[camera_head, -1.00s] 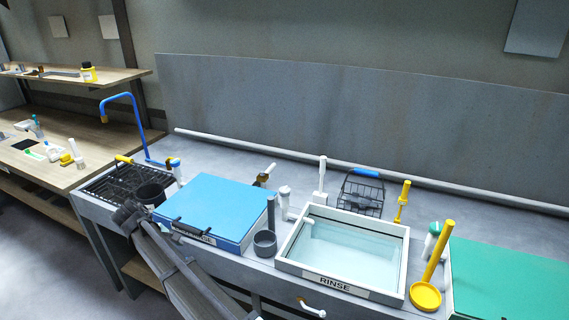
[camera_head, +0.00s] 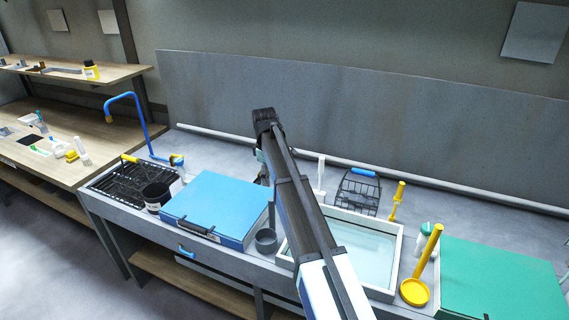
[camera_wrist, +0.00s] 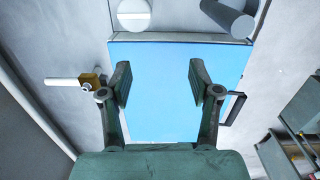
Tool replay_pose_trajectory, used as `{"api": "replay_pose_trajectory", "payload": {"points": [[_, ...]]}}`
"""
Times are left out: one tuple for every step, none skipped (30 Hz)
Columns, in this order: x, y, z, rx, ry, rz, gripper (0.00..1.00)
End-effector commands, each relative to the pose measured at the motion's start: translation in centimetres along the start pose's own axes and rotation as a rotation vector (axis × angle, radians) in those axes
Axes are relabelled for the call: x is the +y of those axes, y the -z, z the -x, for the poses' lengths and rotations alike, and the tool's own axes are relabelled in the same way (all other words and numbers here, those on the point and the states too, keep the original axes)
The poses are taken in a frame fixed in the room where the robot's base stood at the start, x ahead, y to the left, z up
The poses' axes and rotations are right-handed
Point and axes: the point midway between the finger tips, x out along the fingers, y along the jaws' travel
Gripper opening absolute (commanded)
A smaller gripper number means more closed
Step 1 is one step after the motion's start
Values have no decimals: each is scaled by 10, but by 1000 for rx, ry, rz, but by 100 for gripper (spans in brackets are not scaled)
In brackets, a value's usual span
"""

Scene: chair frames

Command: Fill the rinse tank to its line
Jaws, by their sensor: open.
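The rinse tank (camera_head: 399,250) is a white-rimmed rectangular basin, right of centre in the head view. Clear, pale water (camera_head: 372,247) stands in it; I cannot make out a fill line. My arm hides its left part and front label. A brass valve with a white lever (camera_wrist: 75,81) shows in the wrist view, left of my gripper and apart from it. My gripper (camera_wrist: 159,84) is open and empty, above the far part of the closed blue lid (camera_head: 215,205). In the head view my arm largely hides the gripper and covers the valve.
A grey cup (camera_head: 266,241) stands between lid and tank. A wire basket (camera_head: 359,191) and yellow upright tool (camera_head: 397,200) are behind the tank. A yellow dish with a handle (camera_head: 415,291) and green lid (camera_head: 500,282) are right.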

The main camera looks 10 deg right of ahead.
Motion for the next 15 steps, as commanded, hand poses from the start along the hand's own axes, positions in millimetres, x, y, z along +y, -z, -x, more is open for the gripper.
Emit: {"api": "replay_pose_trajectory", "payload": {"points": [[11,-14,8,14,9,-15,62],[16,-21,10,20,13,-21,62],[21,-28,13,27,17,-28,62],[24,-32,14,33,21,-32,62],[27,-36,15,37,24,-36,62],[29,-40,16,41,26,-39,62],[31,-42,17,44,27,-40,62],[32,-44,17,46,28,-42,62],[33,-46,16,47,29,-43,62],[33,-46,15,48,30,-44,62],[33,-47,14,48,30,-44,62],[33,-46,11,49,30,-44,62],[33,-46,9,49,30,-43,62],[33,-46,6,49,30,-43,62],[33,-46,2,48,30,-43,62]]}}
